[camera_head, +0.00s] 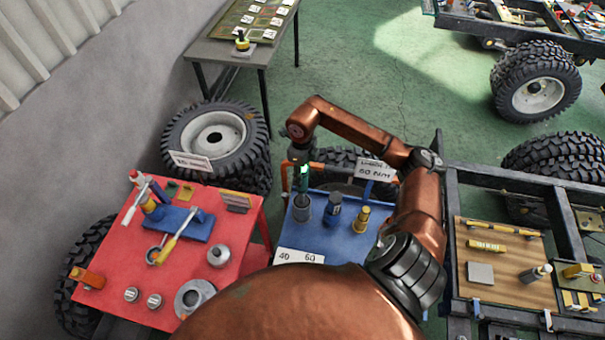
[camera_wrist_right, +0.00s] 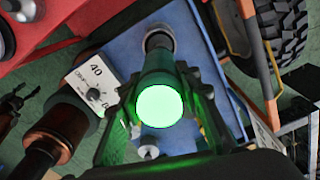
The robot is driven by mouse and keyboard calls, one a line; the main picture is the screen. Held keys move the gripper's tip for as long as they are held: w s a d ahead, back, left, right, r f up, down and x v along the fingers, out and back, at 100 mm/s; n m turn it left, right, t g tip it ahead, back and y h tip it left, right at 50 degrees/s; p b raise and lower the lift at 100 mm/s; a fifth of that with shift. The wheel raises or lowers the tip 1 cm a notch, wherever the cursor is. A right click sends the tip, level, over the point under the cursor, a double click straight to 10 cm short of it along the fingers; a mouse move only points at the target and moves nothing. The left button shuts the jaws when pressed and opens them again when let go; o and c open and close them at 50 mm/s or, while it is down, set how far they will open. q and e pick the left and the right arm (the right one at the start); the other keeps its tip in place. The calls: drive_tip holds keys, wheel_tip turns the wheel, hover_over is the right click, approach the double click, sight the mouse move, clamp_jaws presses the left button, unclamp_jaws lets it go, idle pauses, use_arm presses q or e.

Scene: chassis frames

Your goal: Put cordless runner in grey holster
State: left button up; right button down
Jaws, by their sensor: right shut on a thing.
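The cordless runner (camera_head: 304,176) is a dark, upright tool with a green glow, over the blue tabletop in the head view. My right gripper (camera_head: 301,168) is shut on it. In the right wrist view the runner (camera_wrist_right: 158,102) shows its bright green round end towards the camera, between the fingers. The grey holster (camera_head: 302,208) is an upright cylinder directly below the runner. In the right wrist view its rim (camera_wrist_right: 160,36) shows at the runner's far end. I cannot tell whether the runner's tip is inside the holster.
A dark blue-capped tool (camera_head: 333,208) and a yellow tool (camera_head: 361,218) stand close right of the holster. A sign (camera_head: 374,170) stands behind them, and a 40/60 label (camera_head: 299,257) is in front. A cluttered red table (camera_head: 120,275) is left; a chassis frame (camera_head: 448,200) is right.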

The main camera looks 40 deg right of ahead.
drive_tip(key=c, duration=1.4)
unclamp_jaws()
drive_tip(key=shift+f, duration=0.1)
wheel_tip(320, 180, up, 12)
drive_tip(key=b, duration=0.3)
drive_tip(key=shift+r, duration=0.2)
